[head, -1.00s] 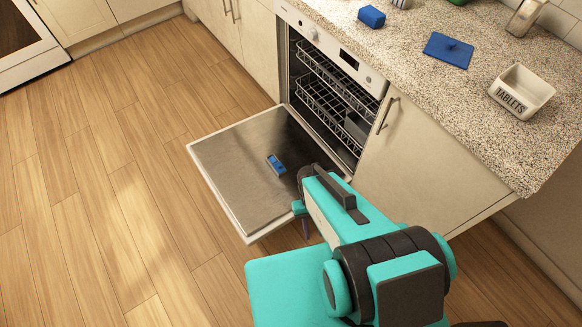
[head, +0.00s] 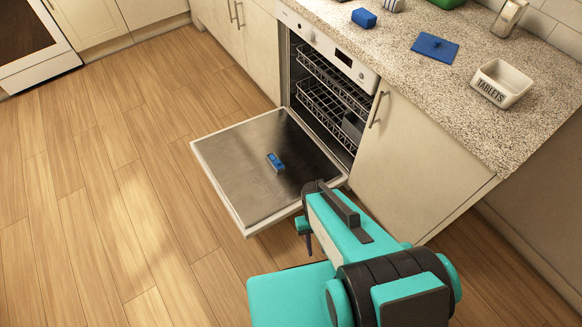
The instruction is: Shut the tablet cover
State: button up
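The dishwasher door (head: 225,165) is folded down open, its metal inner face up. A small blue tablet compartment (head: 275,162) sits on that face; it is too small to tell how its cover stands. My gripper (head: 307,236) is just off the door's right edge, nearer to me than the compartment and apart from it. My own arm hides most of the gripper, so I cannot tell whether it is open or shut.
Wire racks (head: 325,98) are inside the dishwasher. On the counter (head: 455,90) are a white box marked TABLETS (head: 501,83), a flat blue lid (head: 435,46) and a blue block (head: 364,18). The wooden floor (head: 110,200) at left is clear.

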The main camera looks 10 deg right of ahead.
aim_at(278, 165)
jog(key=z, duration=0.05)
jog(key=k, duration=0.55)
jog(key=u, duration=0.3)
jog(key=i, duration=0.9)
jog(key=u, duration=0.75)
